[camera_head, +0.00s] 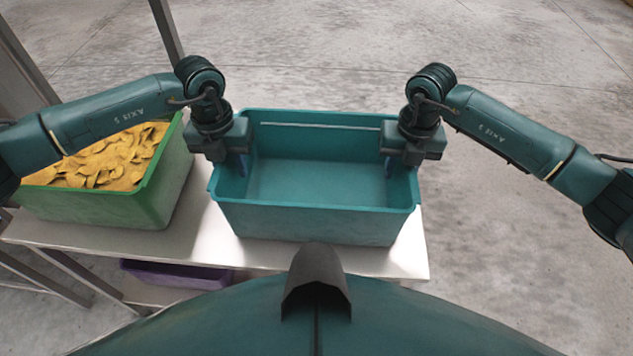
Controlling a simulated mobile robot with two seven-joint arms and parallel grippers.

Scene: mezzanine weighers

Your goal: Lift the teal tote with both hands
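The teal tote (315,222) stands upright on a pale metal table and looks empty inside. My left gripper (228,168) is at the tote's left end wall, pointing down, with its body over the rim. My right gripper (402,170) is at the right end wall in the same way. A fingertip of each shows inside the tote, close to the wall. The outer fingers are hidden by the gripper bodies and the rim, so I cannot tell whether either gripper is closed on the wall.
A green tote (158,198) full of yellow pieces stands to the left on the same table (260,252). A purple container (175,275) sits below the tabletop. A metal post rises behind at the upper left. Bare concrete floor (520,90) lies behind and to the right.

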